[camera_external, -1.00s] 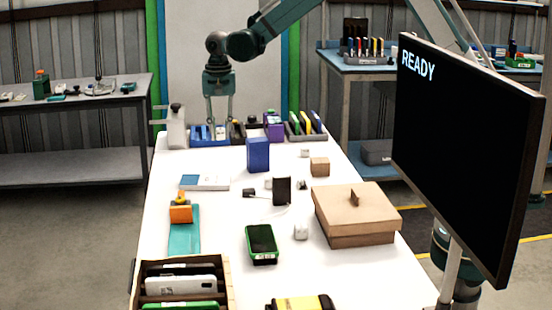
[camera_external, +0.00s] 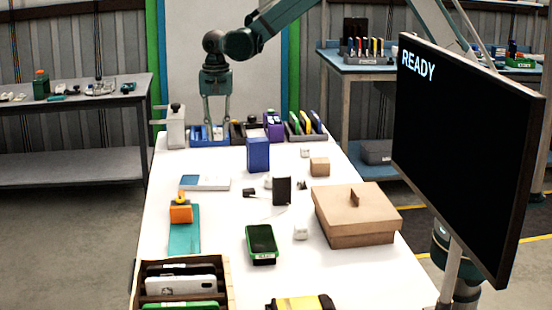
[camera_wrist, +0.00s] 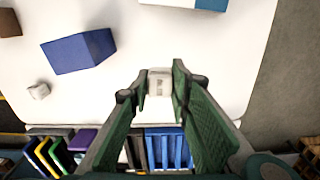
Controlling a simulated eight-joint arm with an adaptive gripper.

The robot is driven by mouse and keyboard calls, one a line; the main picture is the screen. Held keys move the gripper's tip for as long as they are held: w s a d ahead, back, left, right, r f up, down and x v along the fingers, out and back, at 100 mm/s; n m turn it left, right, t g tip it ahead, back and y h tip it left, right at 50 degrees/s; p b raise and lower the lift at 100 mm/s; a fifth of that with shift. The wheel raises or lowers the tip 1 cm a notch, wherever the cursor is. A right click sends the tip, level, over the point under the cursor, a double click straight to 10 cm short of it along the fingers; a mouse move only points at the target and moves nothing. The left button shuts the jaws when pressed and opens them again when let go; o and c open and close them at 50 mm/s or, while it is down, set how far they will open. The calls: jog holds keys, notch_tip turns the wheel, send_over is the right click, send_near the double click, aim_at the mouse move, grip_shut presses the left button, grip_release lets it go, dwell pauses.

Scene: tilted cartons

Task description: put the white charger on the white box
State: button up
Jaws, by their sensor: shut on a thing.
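My gripper (camera_external: 216,122) is at the far end of the white table, in front of the blue rack in the external view. In the wrist view, my gripper (camera_wrist: 160,85) has its fingertips on either side of a small white charger (camera_wrist: 159,84) and is shut on it. The charger is hard to make out in the external view. The white box (camera_external: 208,183), flat with a blue patch at its left end, lies nearer the camera on the table. Part of the white box (camera_wrist: 180,3) shows at the top edge of the wrist view, apart from the charger.
An upright blue box (camera_external: 258,155) stands right of the white box. A blue rack (camera_external: 209,137) and other holders line the far edge. A black upright item (camera_external: 282,190), a lidded carton (camera_external: 355,214) and another small white block (camera_external: 301,232) stand nearer. A monitor (camera_external: 465,150) stands at right.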

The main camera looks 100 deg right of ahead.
jog(key=w+a+r, duration=0.1)
jog(key=w+a, duration=0.1)
jog(key=a, duration=0.5)
jog(key=w+a+r+p, duration=0.1)
jog(key=w+a, duration=0.2)
jog(key=a, duration=0.4)
jog(key=shift+n, duration=0.3)
send_over(205, 179)
jog(key=shift+a+f, duration=0.15)
jog(key=shift+f, duration=2.9)
jog(key=shift+f, duration=0.1)
jog(key=shift+f, duration=1.8)
jog(key=shift+f, duration=0.15)
jog(key=o, duration=0.9)
